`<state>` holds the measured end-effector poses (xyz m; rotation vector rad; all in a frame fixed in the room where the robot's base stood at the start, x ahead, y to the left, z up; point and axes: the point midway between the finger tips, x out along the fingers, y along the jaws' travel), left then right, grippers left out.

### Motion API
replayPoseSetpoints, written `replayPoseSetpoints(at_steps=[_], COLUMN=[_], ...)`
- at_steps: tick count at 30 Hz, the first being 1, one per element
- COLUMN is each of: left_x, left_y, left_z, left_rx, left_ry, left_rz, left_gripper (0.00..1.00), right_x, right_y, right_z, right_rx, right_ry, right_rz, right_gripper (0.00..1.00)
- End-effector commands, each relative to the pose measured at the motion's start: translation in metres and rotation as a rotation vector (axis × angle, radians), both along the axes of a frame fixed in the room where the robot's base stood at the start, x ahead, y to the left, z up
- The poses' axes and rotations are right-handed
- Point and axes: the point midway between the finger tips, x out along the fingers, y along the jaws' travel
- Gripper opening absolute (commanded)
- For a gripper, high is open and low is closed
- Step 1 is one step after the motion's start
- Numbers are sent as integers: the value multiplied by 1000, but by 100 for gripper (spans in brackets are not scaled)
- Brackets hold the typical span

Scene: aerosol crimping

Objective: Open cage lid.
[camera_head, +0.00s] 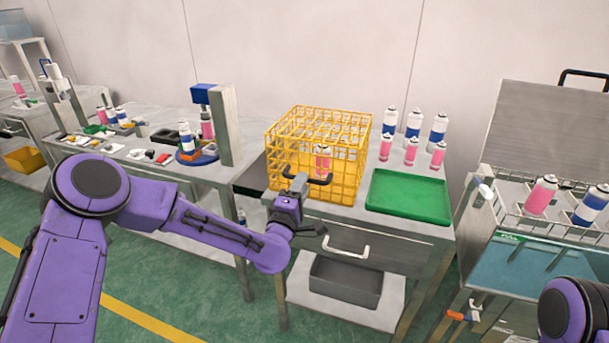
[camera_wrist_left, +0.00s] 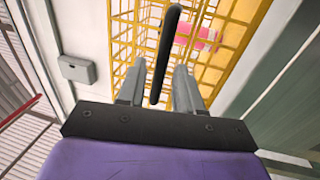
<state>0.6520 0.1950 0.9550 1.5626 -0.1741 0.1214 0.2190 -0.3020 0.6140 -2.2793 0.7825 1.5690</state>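The yellow wire cage (camera_head: 283,140) stands on the middle bench, and its gridded top looks closed. A black bar handle (camera_head: 320,181) sits at its front. My left gripper (camera_head: 298,182) is at the handle's left part. In the left wrist view the two fingers (camera_wrist_left: 158,88) are apart, with the black handle (camera_wrist_left: 168,45) passing between them and gaps showing beside it. The yellow cage grid (camera_wrist_left: 225,12) is beyond. A pink and white can (camera_head: 322,160) is inside the cage. My right gripper is out of view.
A green tray (camera_head: 408,197) lies right of the cage, with several spray cans (camera_head: 413,123) behind it. A drawer handle (camera_head: 340,248) sticks out below. A blue-topped press (camera_head: 220,115) stands to the left. A water bath (camera_head: 530,255) is at the right.

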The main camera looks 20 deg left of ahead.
Motion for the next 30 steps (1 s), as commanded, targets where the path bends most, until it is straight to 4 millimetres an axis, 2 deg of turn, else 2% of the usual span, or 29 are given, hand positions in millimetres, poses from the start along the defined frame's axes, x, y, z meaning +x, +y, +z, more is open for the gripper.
replayPoseSetpoints(at_steps=[3,6,14,15,18,25,30], left_x=[19,27,30,30,30,30,33], left_y=[-1,-1,-1,-1,-1,-2,-7], left_z=[4,5,4,4,4,7,24], left_rx=[2,2,1,1,1,1,3], left_ry=[1,2,3,3,3,7,42], left_rz=[0,0,-1,-1,-1,-1,-9], left_gripper=[35,35,35,28,0,0,0], right_x=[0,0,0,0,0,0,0], right_y=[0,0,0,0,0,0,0], right_z=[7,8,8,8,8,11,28], right_rx=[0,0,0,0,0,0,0], right_ry=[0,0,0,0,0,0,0], right_rz=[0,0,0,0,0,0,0], right_gripper=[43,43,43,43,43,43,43])
